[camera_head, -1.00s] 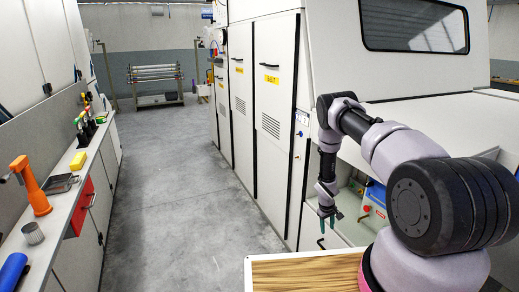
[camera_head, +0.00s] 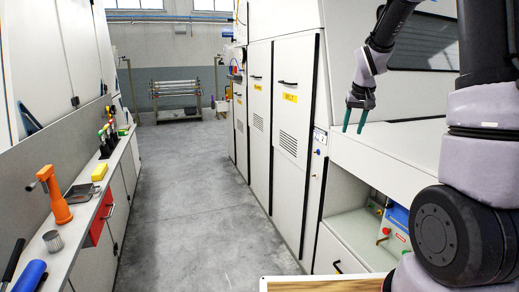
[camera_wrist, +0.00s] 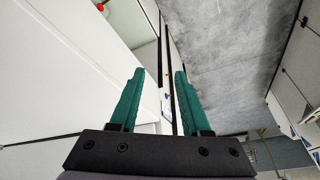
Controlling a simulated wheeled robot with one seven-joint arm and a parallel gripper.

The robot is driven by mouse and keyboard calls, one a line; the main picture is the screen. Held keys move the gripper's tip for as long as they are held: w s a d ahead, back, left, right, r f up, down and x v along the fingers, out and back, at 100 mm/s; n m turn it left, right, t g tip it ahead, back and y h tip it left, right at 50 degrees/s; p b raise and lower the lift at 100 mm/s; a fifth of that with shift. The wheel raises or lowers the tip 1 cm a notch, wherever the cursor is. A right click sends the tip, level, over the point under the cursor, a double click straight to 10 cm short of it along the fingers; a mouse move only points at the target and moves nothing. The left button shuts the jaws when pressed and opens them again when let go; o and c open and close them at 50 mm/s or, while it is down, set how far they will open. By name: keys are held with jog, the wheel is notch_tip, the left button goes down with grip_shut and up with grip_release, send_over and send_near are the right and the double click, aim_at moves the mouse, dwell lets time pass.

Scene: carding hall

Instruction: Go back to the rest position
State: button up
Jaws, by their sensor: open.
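My gripper (camera_head: 354,122) hangs at the right in the head view, pointing down, in front of the white machine's upper housing. Its two green fingers are apart with nothing between them. The wrist view also shows my gripper (camera_wrist: 160,92) open and empty, with white machine panels at the left and grey floor beyond. My arm is raised and bent at the right side of the head view.
White cabinet doors (camera_head: 290,105) line the right of a clear grey aisle (camera_head: 190,200). A rack (camera_head: 176,98) stands far back.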

jog(key=s+a+r+m+t+y, duration=0.1)
jog(key=s+a+r+t, duration=0.15)
jog(key=s+r, duration=0.95)
jog(key=s+a+r, duration=0.1)
jog(key=s+a, duration=0.1)
jog(key=s, duration=0.6)
jog(key=s+a+r+m+y, duration=0.1)
jog(key=s+a, duration=0.1)
jog(key=s, duration=0.6)
jog(key=shift+s, duration=0.2)
